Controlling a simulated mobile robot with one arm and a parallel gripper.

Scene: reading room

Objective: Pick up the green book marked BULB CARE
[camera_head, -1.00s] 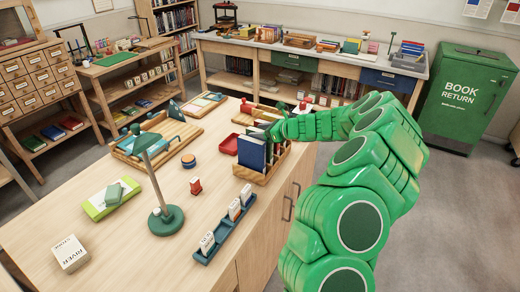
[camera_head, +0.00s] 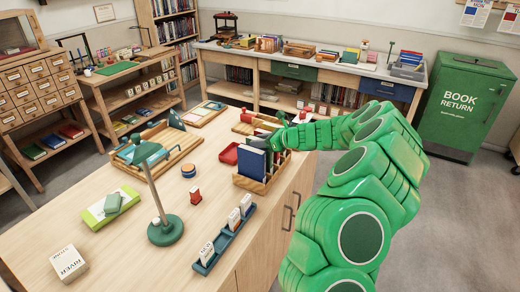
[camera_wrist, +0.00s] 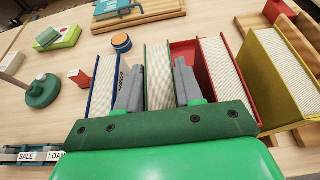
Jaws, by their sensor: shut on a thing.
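The green book (camera_wrist: 158,78) stands in a row of books in the wrist view, its thin green cover edge beside pale pages. Its BULB CARE marking is not visible. My gripper (camera_wrist: 158,92) has one finger on each side of this book and is shut on it. The blue book (camera_wrist: 104,85) is to its left and the red book (camera_wrist: 216,68) to its right. In the head view my gripper (camera_head: 272,138) is at the wooden book rack (camera_head: 256,186), behind the blue book (camera_head: 251,163). The green book is hard to make out there.
A yellow book (camera_wrist: 270,75) stands further right in the row. A green lamp (camera_head: 165,230) and a blue holder with cards (camera_head: 224,240) stand nearer on the table.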

